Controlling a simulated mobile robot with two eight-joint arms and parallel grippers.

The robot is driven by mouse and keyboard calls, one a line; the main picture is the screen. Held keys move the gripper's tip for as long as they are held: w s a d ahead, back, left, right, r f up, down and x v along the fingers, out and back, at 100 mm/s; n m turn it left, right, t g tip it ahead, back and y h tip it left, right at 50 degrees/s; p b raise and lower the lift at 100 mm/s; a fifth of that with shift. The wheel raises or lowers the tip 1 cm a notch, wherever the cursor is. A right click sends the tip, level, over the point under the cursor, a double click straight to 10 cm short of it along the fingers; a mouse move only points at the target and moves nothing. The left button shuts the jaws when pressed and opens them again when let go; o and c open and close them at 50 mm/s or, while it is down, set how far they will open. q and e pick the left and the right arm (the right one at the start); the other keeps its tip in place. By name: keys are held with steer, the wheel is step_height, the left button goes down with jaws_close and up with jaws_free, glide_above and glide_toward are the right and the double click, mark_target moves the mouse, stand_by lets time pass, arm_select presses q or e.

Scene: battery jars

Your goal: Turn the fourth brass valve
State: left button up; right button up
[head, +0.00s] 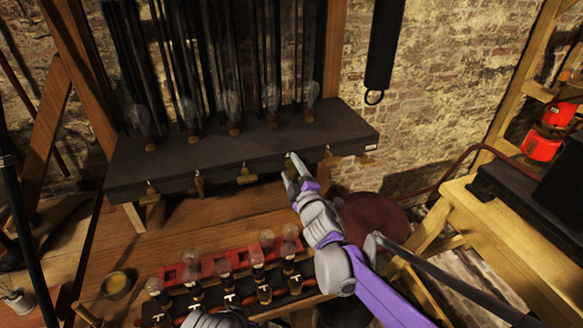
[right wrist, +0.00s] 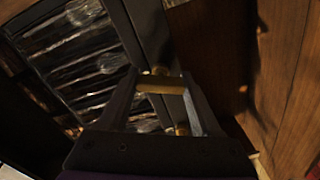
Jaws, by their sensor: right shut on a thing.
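A row of brass valves runs along the front edge of the black shelf (head: 228,158). Three of them, the first (head: 150,194), second (head: 199,188) and third (head: 246,176), show left of my right gripper (head: 292,170). The gripper is at the fourth place and largely hides that valve in the head view. In the right wrist view, its fingers (right wrist: 160,80) are shut on a brass valve handle (right wrist: 160,88), one on each side. Another brass valve (right wrist: 182,129) shows nearer the palm. A further valve (head: 330,158) is to the right.
Glass bulbs (head: 233,112) stand on the shelf. Below, a red rack (head: 206,268) with bulbs and small bottles sits on the wooden bench (head: 150,250), beside a small bowl (head: 116,284). A round dark-red stool (head: 372,222) stands right of the bench.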

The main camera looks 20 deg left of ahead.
arm_select(q)
steer(key=shift+w+r+p, duration=0.25)
steer(key=shift+r+p, duration=0.1)
steer(key=shift+r, duration=0.2)
steer(key=shift+w+r+p, duration=0.25)
steer(key=shift+r+p, duration=0.1)
steer(key=shift+r, duration=0.2)
arm_select(e)
steer(key=n, duration=0.4)
steer(key=shift+n, duration=0.3)
steer(key=o, duration=1.4)
steer(key=shift+s+d, duration=0.3)
steer(key=shift+s, duration=0.1)
arm_select(q)
steer(key=f+b, duration=0.1)
steer(key=s+f, duration=0.1)
steer(key=shift+f+b, duration=0.3)
steer(key=shift+b, duration=0.1)
arm_select(e)
steer(key=v, duration=1)
